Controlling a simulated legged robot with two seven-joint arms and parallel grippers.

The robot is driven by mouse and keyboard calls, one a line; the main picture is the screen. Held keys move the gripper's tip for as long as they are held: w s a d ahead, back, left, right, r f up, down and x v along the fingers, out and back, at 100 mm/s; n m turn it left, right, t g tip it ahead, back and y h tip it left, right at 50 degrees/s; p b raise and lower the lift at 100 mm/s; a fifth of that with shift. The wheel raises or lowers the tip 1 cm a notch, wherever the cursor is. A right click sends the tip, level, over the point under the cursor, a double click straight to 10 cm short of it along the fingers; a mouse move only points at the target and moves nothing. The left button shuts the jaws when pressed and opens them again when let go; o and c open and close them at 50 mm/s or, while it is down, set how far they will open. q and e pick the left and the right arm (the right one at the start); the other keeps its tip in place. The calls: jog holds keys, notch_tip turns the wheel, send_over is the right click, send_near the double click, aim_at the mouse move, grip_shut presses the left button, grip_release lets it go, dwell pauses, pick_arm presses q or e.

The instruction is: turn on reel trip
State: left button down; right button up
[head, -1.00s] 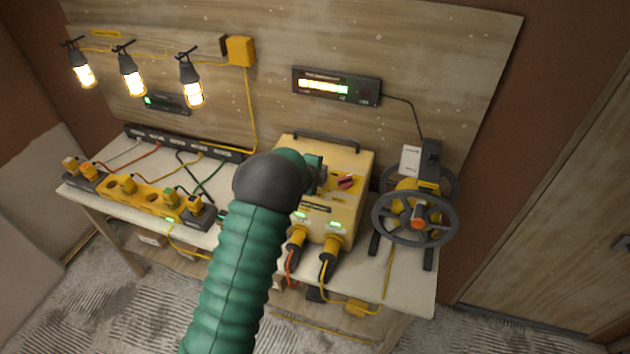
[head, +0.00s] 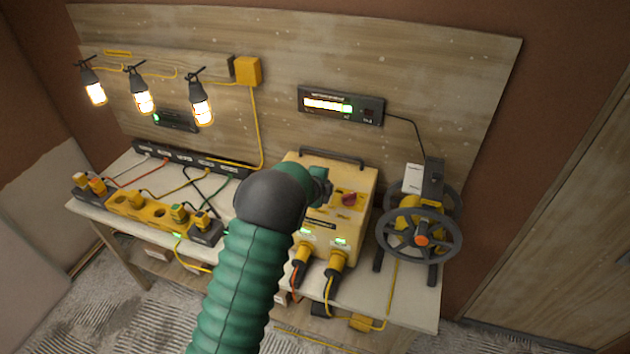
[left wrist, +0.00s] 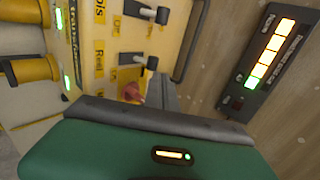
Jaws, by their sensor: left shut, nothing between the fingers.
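The yellow power box (head: 350,225) stands on the bench, with a red knob (head: 349,199) on its front. In the left wrist view the box panel shows sideways, with two dark toggle levers (left wrist: 160,14) (left wrist: 152,63), a label that seems to read "Reel" (left wrist: 99,58), and the red knob (left wrist: 133,92). My left gripper (head: 324,187) is shut and empty in front of the panel's upper left part, which my green arm partly hides. Whether it touches a lever cannot be told. The cable reel (head: 418,228) stands right of the box. My right gripper is not in view.
Two yellow plugs (head: 337,258) with cables sit in the box's lower front. A wall meter (head: 341,104) is lit, also in the wrist view (left wrist: 262,70). Three caged lamps (head: 140,92) glow at left. A yellow socket strip (head: 150,213) with plugs lies on the bench's left.

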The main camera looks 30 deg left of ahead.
pick_arm(q)
jog(key=w+a+r+b+v, duration=0.1)
jog(key=r+b+v, duration=0.15)
jog(key=v, duration=0.95)
jog(key=s+d+f+n+g+b, duration=0.2)
jog(key=s+d+f+n+b, duration=0.3)
jog(key=s+f, duration=0.3)
jog(key=s+d+f+n+g+h+b, duration=0.1)
jog(key=s+d+f+n+g+b, duration=0.2)
jog(key=s+f, duration=0.6)
jog(key=s+d+f+n+g+h+b, duration=0.1)
jog(key=s+d+f+n+g+b, duration=0.1)
jog(key=s+d+f+n+b, duration=0.5)
jog(key=s+d+f, duration=0.2)
jog(key=s, duration=0.1)
jog(key=shift+s+g, duration=0.3)
jog(key=shift+g, duration=0.1)
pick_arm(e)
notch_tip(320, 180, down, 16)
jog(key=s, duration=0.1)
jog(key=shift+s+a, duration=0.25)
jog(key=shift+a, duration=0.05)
